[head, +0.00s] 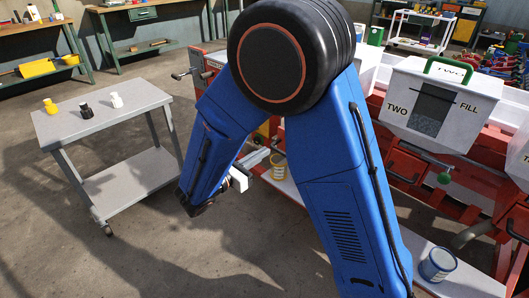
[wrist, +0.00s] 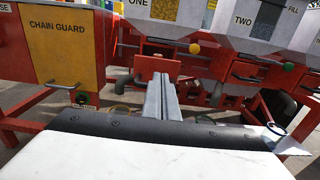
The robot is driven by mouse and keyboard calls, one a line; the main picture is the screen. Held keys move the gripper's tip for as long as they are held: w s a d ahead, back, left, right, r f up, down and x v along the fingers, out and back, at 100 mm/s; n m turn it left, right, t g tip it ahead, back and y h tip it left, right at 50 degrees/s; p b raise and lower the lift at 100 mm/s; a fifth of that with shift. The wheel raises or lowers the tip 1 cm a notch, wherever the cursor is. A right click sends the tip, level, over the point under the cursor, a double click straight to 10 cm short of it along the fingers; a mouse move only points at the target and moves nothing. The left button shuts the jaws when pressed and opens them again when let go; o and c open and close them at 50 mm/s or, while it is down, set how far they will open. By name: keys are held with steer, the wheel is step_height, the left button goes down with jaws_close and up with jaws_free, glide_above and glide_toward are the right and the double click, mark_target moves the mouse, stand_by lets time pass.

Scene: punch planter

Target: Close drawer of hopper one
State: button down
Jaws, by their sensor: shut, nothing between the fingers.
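Hopper one is a pale box marked ONE at the top of the wrist view (wrist: 140,12). Below it is a slim rod with a yellow knob (wrist: 194,48). A red block (wrist: 157,66) stands below the hopper, beyond my fingertips; I cannot tell whether it is the drawer or how far the drawer is out. My gripper (wrist: 160,78) is shut and empty, pointing toward the red block. Contact cannot be judged. In the head view my gripper (head: 266,153) shows below my blue arm, which hides most of hopper one.
Hopper two (head: 437,100) stands to the right, with a green knob (head: 443,178) below it. A yellow tin (head: 279,168) and a blue tin (head: 438,265) stand along the machine's front. A grey cart (head: 100,118) is at left. Floor between cart and machine is open.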

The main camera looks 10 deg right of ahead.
steer(key=x, duration=1.2)
steer(key=shift+d, duration=0.1)
steer(key=x, duration=1.6)
steer(key=shift+w+d, duration=0.5)
steer(key=shift+d, duration=0.1)
steer(key=shift+w+d+r, duration=0.1)
steer(key=shift+w, duration=0.05)
